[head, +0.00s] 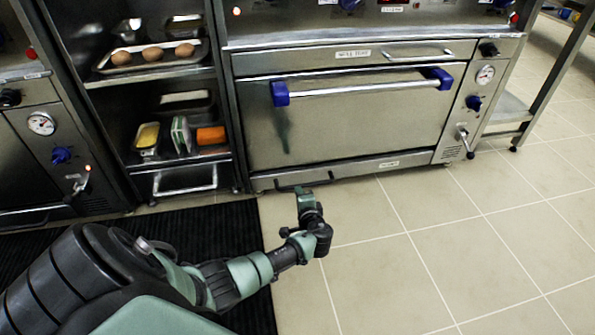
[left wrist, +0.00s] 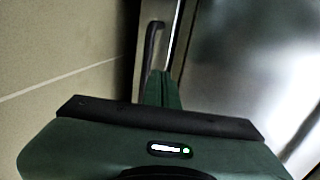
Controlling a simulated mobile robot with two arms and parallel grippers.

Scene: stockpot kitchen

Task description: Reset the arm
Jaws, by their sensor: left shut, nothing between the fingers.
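My left arm reaches from the lower left of the head view. Its gripper (head: 303,190) is low, over the tiled floor just in front of the oven's bottom panel. In the left wrist view the two green fingers (left wrist: 163,88) are together, with nothing between them. They point toward a dark handle (left wrist: 152,42) on a metal front. I cannot tell whether the fingertips touch it. My right gripper is not in view.
The steel oven (head: 350,120) has a closed door with a blue-ended handle (head: 365,88). Left of it, an open shelf holds a tray of eggs (head: 150,55) and food containers (head: 180,137). A black mat (head: 215,228) lies on the floor. The tiles at right (head: 460,250) are clear.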

